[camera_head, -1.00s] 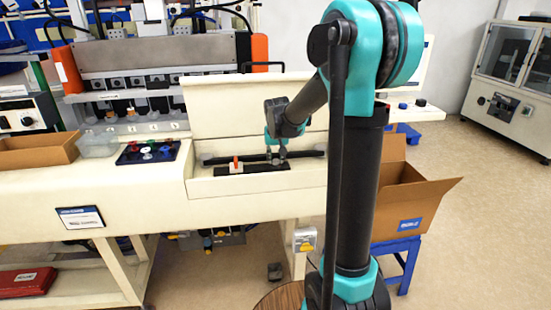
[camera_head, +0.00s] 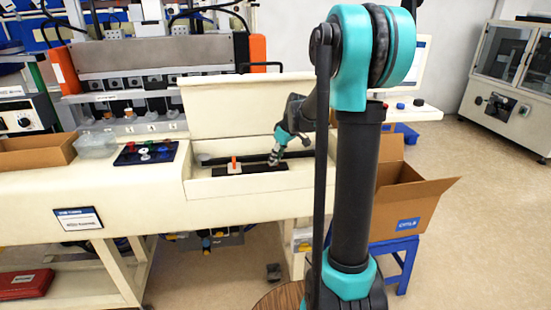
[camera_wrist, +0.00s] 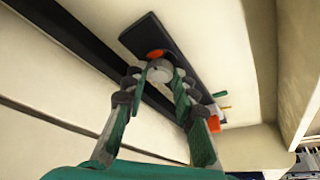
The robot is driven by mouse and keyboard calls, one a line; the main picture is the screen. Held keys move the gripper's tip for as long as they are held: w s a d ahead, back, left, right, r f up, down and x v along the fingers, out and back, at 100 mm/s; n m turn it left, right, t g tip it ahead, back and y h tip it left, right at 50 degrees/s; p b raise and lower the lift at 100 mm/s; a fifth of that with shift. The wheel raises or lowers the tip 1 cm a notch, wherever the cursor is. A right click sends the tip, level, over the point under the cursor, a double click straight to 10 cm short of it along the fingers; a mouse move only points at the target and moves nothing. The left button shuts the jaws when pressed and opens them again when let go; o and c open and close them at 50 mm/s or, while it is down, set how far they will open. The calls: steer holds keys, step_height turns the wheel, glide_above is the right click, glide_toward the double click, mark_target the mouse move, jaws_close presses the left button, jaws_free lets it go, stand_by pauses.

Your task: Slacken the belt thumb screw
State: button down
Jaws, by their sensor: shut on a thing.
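In the wrist view, my gripper (camera_wrist: 160,78) is shut on a round light-grey knob, the thumb screw (camera_wrist: 159,70). One finger is on each side of it. A small orange piece (camera_wrist: 156,53) shows just beyond the knob. The screw stands at one end of a black plate (camera_wrist: 144,32). In the head view, my gripper (camera_head: 274,159) is at the right end of the black plate (camera_head: 250,170), and the screw is hidden there. An upright orange piece (camera_head: 235,163) stands near the plate's middle. A long dark strip, perhaps the belt (camera_head: 222,158), runs behind the plate.
The plate lies in a cream recess with a raised cream lid (camera_head: 245,105) behind it. A dark tray of coloured knobs (camera_head: 146,152), a clear bin (camera_head: 95,144) and a cardboard box (camera_head: 30,153) stand to the left. An open carton (camera_head: 410,205) is at right.

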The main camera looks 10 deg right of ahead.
steer(key=shift+n, duration=0.6)
steer(key=c, duration=1.2)
jaws_free()
steer(key=shift+r, duration=0.15)
steer(key=v, duration=1.1)
steer(key=shift+d+r, duration=0.3)
steer(key=shift+r, duration=0.05)
steer(key=shift+w, duration=0.15)
